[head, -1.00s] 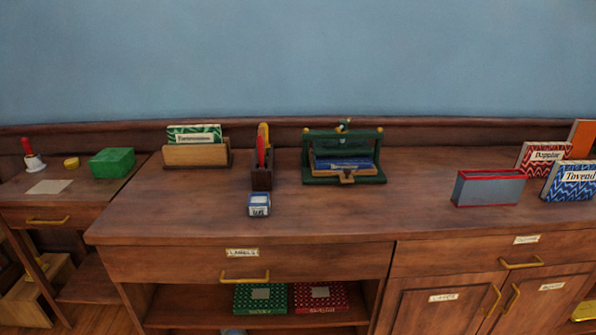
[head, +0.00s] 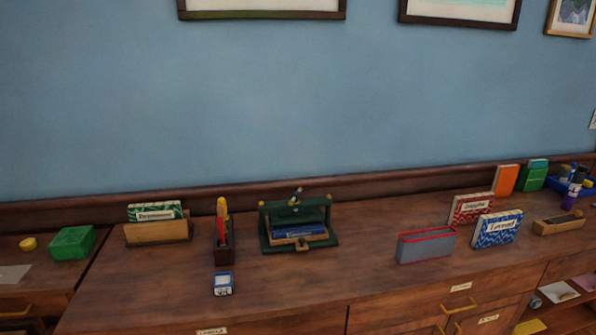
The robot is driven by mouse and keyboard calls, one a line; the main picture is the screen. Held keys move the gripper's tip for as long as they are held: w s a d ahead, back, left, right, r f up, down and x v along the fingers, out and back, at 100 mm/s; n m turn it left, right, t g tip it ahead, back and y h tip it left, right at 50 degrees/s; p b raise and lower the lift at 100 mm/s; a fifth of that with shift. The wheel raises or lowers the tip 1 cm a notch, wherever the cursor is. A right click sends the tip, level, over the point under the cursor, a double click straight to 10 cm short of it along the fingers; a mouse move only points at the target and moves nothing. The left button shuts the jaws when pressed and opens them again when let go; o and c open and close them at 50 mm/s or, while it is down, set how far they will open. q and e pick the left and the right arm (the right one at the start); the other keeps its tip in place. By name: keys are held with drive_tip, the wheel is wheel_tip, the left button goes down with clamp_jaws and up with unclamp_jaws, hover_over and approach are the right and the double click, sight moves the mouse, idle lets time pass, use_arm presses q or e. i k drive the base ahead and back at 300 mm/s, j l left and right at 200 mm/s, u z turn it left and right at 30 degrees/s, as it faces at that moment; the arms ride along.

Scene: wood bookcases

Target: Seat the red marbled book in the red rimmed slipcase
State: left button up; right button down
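The red marbled book (head: 472,207) stands upright on the counter at the right, its white label facing me. It is partly hidden by the blue marbled book (head: 497,229) in front of it. The red rimmed slipcase (head: 426,247) is a grey box with a red-edged opening on top. It stands on the counter just left of the two marbled books, and its opening shows no book standing out of it. Neither of my grippers is in view.
A green book press (head: 298,222) with a blue book stands mid-counter. Left of it are a pen holder (head: 223,245), a small blue-and-white box (head: 222,284) and a wooden holder (head: 157,232) with a green book. Orange (head: 507,179) and green (head: 533,176) books stand far right. The front middle counter is clear.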

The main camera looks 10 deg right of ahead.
sight(437, 243)
drive_tip(key=z, duration=1.35)
